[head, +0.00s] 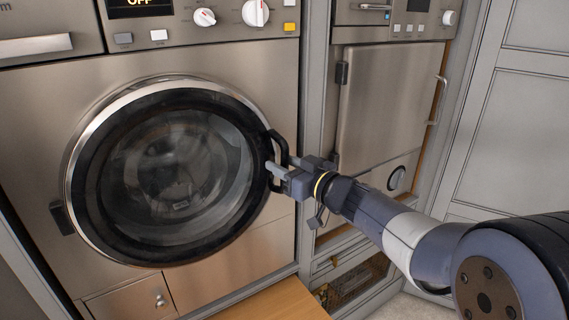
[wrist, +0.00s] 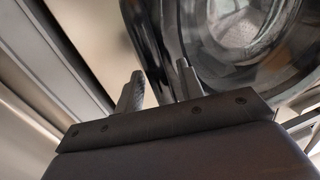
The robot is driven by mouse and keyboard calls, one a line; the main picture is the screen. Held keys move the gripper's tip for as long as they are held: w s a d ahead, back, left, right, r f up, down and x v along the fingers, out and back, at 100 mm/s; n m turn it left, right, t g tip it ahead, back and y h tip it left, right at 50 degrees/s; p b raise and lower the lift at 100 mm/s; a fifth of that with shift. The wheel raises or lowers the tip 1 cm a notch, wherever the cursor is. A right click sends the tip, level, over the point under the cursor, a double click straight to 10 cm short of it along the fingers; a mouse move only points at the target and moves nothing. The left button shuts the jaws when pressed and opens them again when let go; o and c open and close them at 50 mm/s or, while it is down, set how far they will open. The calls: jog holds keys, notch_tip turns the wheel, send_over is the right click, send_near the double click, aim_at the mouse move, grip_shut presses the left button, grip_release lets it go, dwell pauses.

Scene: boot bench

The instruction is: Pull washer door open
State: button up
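The washer door (head: 87,132) is a round glass porthole with a chrome and black rim. It looks closed against the steel front, with its hinge at the left. A black bar handle (head: 281,147) stands out from the rim's right side. My gripper (head: 276,175) is at the lower part of this handle. In the wrist view my gripper (wrist: 158,88) has its two grey fingers apart, with a dark strip running down towards the gap between them. I cannot tell whether either finger touches the handle. The washer door also shows in the wrist view (wrist: 240,25).
A second steel appliance (head: 388,105) with a square door stands to the right, behind my arm. A grey panelled door (head: 515,120) is at the far right. A wooden bench top (head: 265,305) lies low in front of the washer. The space before the porthole looks clear.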

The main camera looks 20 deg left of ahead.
grip_shut()
dwell(0.3)
dwell(0.3)
